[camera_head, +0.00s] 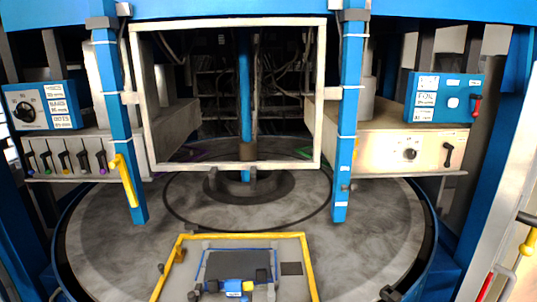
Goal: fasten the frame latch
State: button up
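A pale square frame (228,167) stands upright between two blue posts, the left post (115,110) and the right post (348,120). Its middle is open and shows a dark interior with cables. A yellow lever (124,180) sits low on the left post, close to the frame's lower left corner, and hangs tilted. It may be the frame latch; I cannot tell whether it engages the frame. My gripper is not seen in this view.
A round grey turntable (115,245) fills the floor. A yellow-edged plate (305,262) with a blue-and-black fitting (235,286) lies in front. A left control box (45,107) and right control box (440,98) flank the posts. A yellow handle (528,240) shows at the right edge.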

aim_at(119, 161)
jog(key=j, duration=0.45)
jog(key=k+j+z, duration=0.1)
jog(key=j, duration=0.35)
jog(key=k+j+z, duration=0.1)
jog(key=j, duration=0.35)
jog(key=k+j, duration=0.1)
jog(key=j, duration=0.3)
jog(key=k+j+z, duration=0.1)
jog(key=j, duration=0.35)
jog(key=k+j, duration=0.1)
jog(key=j, duration=0.35)
jog(key=z, duration=0.05)
